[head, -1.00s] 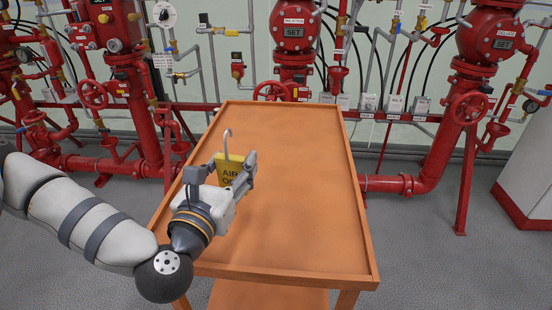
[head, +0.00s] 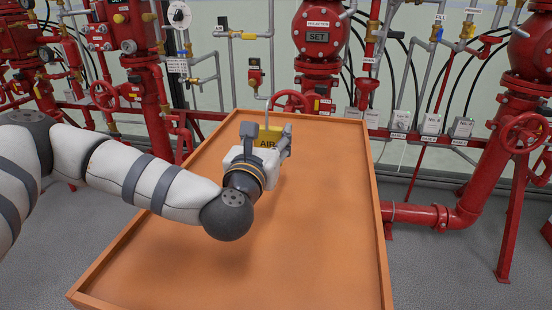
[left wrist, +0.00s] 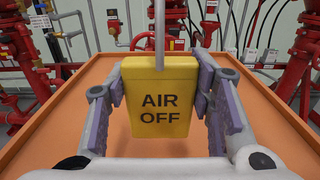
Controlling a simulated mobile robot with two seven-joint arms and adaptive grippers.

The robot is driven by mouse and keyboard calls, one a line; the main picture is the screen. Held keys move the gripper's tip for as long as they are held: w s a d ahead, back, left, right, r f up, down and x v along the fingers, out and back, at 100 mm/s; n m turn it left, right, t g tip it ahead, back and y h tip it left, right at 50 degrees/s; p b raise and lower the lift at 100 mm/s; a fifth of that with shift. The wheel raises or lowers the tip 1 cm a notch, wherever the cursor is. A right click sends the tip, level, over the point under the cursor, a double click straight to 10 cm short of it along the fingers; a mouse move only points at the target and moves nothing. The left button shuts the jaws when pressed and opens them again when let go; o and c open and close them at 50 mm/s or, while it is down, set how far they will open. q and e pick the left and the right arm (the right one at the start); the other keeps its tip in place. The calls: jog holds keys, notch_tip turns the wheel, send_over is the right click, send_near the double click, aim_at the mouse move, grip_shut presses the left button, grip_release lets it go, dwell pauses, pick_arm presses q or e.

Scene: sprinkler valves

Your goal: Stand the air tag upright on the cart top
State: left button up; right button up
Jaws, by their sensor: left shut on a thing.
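The air tag (head: 266,144) is a yellow plate reading "AIR OFF" with a thin grey hook rising from its top. It shows upright in the left wrist view (left wrist: 161,98), face toward me. My left gripper (head: 268,137) is shut on it, with a finger at each side edge. The tag is over the far part of the orange cart top (head: 270,245). The gripper hides the tag's lower part in the head view, so I cannot tell whether it touches the cart top. My right gripper is not in view.
The cart top has a low raised rim (head: 385,262) and is otherwise bare. Behind it stand red pipes and valves, including a red handwheel (head: 291,103) close to the far edge. A red pipe (head: 420,214) runs past the cart's right side.

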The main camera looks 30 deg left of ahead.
pick_arm(q)
jog(key=shift+w+d+f, duration=0.15)
jog(key=shift+w+f, duration=0.1)
jog(key=shift+f, duration=0.1)
jog(key=f, duration=0.3)
jog(key=shift+w+d+f+b, duration=0.15)
jog(key=shift+w+f+b, duration=0.15)
jog(key=shift+f, duration=0.1)
jog(key=shift+r, duration=0.1)
jog(key=shift+f, duration=0.25)
jog(key=o, duration=1.2)
jog(key=shift+r, duration=0.1)
jog(key=shift+o, duration=0.2)
